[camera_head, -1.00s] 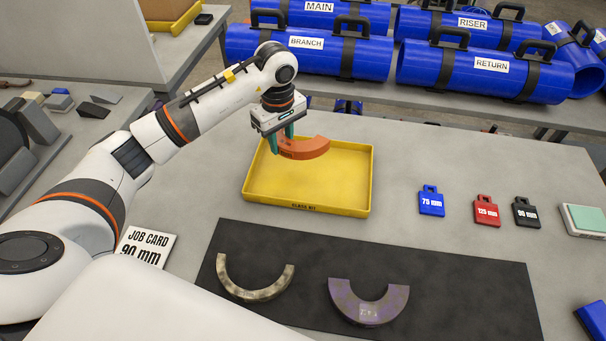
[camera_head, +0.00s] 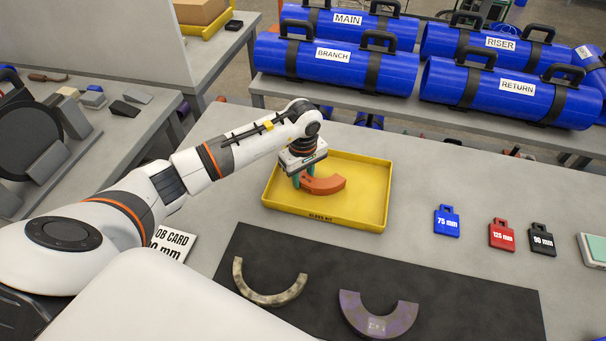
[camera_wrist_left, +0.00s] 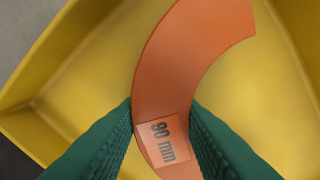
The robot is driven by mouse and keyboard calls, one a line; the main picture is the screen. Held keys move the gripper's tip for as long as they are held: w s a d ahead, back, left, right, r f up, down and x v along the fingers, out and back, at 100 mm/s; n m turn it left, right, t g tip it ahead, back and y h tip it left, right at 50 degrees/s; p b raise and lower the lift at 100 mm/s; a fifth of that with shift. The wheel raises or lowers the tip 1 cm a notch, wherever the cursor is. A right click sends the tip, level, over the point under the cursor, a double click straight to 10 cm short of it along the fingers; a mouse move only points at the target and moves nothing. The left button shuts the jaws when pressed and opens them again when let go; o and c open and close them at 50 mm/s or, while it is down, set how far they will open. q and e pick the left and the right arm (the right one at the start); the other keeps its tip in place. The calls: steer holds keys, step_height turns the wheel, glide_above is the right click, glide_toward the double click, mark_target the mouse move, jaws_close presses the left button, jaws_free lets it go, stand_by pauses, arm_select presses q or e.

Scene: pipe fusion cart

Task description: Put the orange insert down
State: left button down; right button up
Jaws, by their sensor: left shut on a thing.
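The orange insert (camera_head: 325,184) is a half-ring, held at its left end by my left gripper (camera_head: 303,181). It is inside the outline of the yellow tray (camera_head: 350,217), low over the tray floor; I cannot tell whether it touches the floor. In the left wrist view the orange insert (camera_wrist_left: 185,70) carries a "90 mm" label, and the green fingers of my left gripper (camera_wrist_left: 162,130) press on both sides of it. The yellow tray (camera_wrist_left: 75,75) shows beneath. My right gripper is not in view.
A black mat (camera_head: 320,290) in front of the tray bears a beige half-ring (camera_head: 265,292) and a purple half-ring (camera_head: 378,322). Blue, red and black tags (camera_head: 447,222) lie to the right. A job card (camera_head: 172,242) lies partly hidden by my arm.

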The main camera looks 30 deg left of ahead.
mark_target(303, 177)
arm_select(q)
steer(key=c, duration=1)
jaws_free()
steer(key=shift+c, duration=0.2)
step_height(303, 177, up, 12)
steer(key=b, duration=0.3)
